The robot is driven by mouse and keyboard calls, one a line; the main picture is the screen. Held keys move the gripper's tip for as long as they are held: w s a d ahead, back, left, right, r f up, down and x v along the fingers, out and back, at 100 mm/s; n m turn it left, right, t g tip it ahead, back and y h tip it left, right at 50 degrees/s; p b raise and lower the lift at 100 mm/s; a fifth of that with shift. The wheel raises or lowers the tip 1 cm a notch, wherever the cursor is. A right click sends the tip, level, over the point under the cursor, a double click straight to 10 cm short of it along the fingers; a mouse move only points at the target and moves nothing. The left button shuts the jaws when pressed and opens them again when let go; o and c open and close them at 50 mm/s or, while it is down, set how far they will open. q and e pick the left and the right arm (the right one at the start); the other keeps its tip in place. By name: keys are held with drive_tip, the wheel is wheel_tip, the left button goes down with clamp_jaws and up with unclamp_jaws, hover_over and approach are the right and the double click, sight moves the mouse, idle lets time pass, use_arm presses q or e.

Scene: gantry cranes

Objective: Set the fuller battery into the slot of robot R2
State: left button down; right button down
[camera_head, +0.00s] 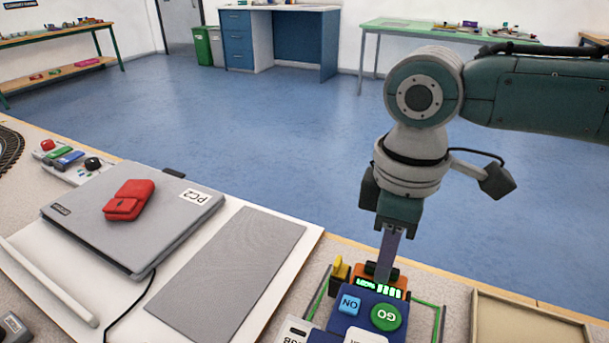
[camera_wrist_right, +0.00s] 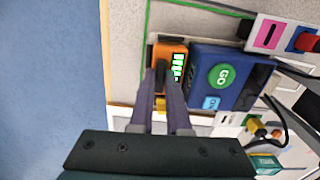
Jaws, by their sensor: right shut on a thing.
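An orange battery (camera_head: 381,289) with a lit green bar display sits against the far side of a blue device (camera_head: 364,318) with a green GO button and a light-blue ON button. I cannot read an R2 label on it. My right gripper (camera_head: 384,266) reaches down from above and is shut on the battery's dark top part. In the right wrist view the fingertips (camera_wrist_right: 163,72) meet the orange battery (camera_wrist_right: 181,47), beside the blue device (camera_wrist_right: 230,72). The fingers hide part of the battery. I cannot tell whether it is fully seated. My left gripper is out of view.
A grey laptop (camera_head: 90,222) marked PC2 carries a red case (camera_head: 130,200). A grey mat (camera_head: 232,262) lies bare beside it. A yellow part (camera_head: 340,270) and green rails flank the device. A beige tray (camera_head: 520,318) is at right.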

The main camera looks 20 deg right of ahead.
drive_tip(key=shift+f, duration=0.3)
drive_tip(key=c, duration=0.8)
unclamp_jaws()
